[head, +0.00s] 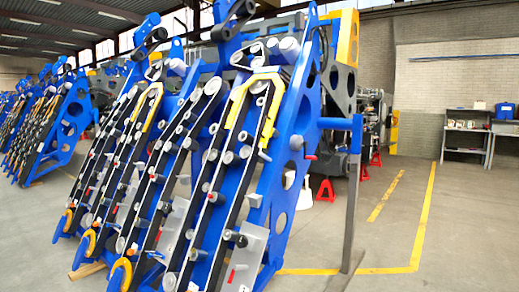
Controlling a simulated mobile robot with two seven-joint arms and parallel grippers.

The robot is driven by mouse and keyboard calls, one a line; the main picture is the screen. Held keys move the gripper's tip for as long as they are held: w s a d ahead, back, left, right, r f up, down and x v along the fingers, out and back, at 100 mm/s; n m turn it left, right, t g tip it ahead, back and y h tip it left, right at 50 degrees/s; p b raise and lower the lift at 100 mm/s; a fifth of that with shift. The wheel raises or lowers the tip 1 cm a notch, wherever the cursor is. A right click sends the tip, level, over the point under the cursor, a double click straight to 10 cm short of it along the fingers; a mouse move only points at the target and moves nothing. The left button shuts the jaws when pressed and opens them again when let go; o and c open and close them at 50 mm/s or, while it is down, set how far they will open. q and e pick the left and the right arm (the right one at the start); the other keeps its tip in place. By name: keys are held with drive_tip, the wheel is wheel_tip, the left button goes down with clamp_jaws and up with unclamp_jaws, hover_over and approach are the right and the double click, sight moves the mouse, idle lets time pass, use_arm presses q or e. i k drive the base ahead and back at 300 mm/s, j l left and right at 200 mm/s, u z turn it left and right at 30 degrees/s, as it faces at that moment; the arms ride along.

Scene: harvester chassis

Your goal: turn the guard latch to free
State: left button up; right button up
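A large blue harvester chassis (282,190) leans across the middle of the view, with several sloped rows of black belts and grey rollers. A yellow curved guard (262,80) sits near the top of its nearest row. A small red handle (310,157) sticks out from the blue side plate. Another red piece (232,275) shows on a clear plate low on the nearest row. I cannot tell which part is the guard latch, or how it is turned. Neither of my grippers is in view.
A blue arm on a dark grey post (352,200) stands to the right of the chassis. Red jack stands (326,190) are on the floor behind it. A shelf (466,137) stands by the far wall. The concrete floor at the right, with yellow lines (424,220), is clear.

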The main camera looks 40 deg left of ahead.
sight(258, 149)
drive_tip(key=u, duration=0.5)
drive_tip(key=i+j+u, duration=0.2)
drive_tip(key=u, duration=0.2)
drive_tip(key=i+j+u, duration=0.15)
drive_tip(key=u, duration=0.3)
drive_tip(key=i+u, duration=0.4)
drive_tip(key=k+j, duration=0.05)
drive_tip(key=k, duration=0.05)
